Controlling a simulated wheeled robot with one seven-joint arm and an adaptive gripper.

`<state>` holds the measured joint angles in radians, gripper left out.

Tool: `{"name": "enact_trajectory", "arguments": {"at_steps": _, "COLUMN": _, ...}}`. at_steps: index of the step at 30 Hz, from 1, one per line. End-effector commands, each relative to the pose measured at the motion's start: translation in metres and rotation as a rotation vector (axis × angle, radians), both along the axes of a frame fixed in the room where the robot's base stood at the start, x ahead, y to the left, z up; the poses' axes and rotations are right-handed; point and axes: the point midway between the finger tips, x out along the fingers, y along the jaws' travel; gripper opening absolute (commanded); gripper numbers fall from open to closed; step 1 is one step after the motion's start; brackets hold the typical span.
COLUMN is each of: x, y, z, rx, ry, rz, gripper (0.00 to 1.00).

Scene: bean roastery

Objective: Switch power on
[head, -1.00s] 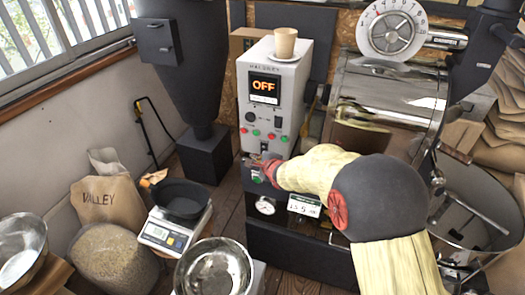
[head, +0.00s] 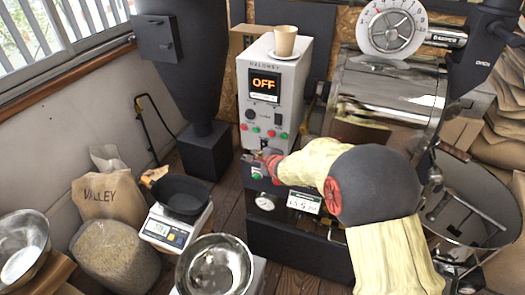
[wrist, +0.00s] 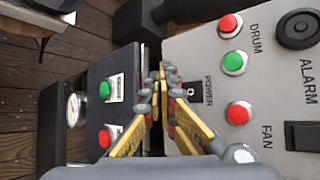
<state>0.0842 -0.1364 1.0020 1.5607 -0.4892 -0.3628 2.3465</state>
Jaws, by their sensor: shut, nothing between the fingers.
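The grey control panel (head: 285,75) stands upright in the head view, its display (head: 265,83) reading OFF in orange. In the wrist view, the panel face (wrist: 215,45) carries a POWER label (wrist: 209,90), with a small black power switch (wrist: 192,98) just beside it, partly covered by my fingers. My gripper (wrist: 161,72) is shut and empty, its fingertips in front of the panel's edge by the switch. I cannot tell whether the fingertips touch anything.
Red and green DRUM and FAN buttons (wrist: 238,112) and a black ALARM knob (wrist: 298,29) sit close by. A lower black box (wrist: 112,75) has green and red buttons. A paper cup (head: 284,41) stands on top of the panel. The roaster drum (head: 385,95) is to the right.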

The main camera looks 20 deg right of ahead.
Motion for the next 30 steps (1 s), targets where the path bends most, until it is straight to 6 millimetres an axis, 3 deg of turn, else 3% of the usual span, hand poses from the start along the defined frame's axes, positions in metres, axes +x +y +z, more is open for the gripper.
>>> {"name": "enact_trajectory", "arguments": {"at_steps": 30, "x": 0.0061, "y": -0.0047, "z": 0.0012, "rx": 0.001, "ry": 0.0, "rz": -0.001, "gripper": 0.0}}
